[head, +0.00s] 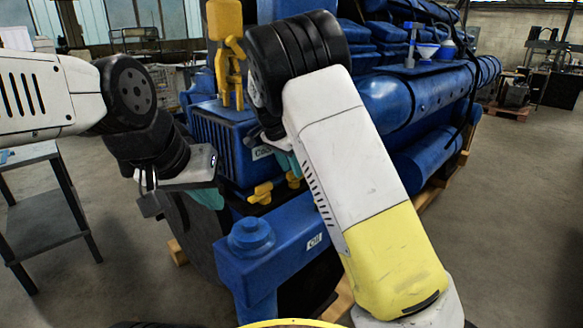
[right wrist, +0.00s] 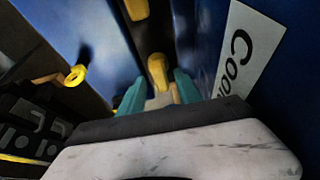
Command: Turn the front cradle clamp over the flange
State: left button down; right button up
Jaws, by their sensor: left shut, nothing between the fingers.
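Yellow clamp-like parts (head: 260,193) sit low on the front of the blue engine; which one is the front cradle clamp I cannot tell. In the right wrist view a yellow rounded piece (right wrist: 157,70) lies in line with the gap between the teal fingers of my right gripper (right wrist: 160,98). Whether the fingers touch it is unclear. In the head view my right gripper is mostly hidden behind its own arm, with some teal showing beside the engine's label. My left gripper (head: 207,196) is shut and empty, left of the engine front. The flange cannot be made out clearly.
A blue part labelled OIL (head: 280,250) juts toward me below the grippers. A tall yellow part (head: 228,50) stands above the engine front. A grey table (head: 40,210) stands left, with open floor between.

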jog(key=shift+w+d+f, duration=0.1)
jog(key=shift+f, duration=0.3)
jog(key=shift+c, duration=0.4)
grip_shut()
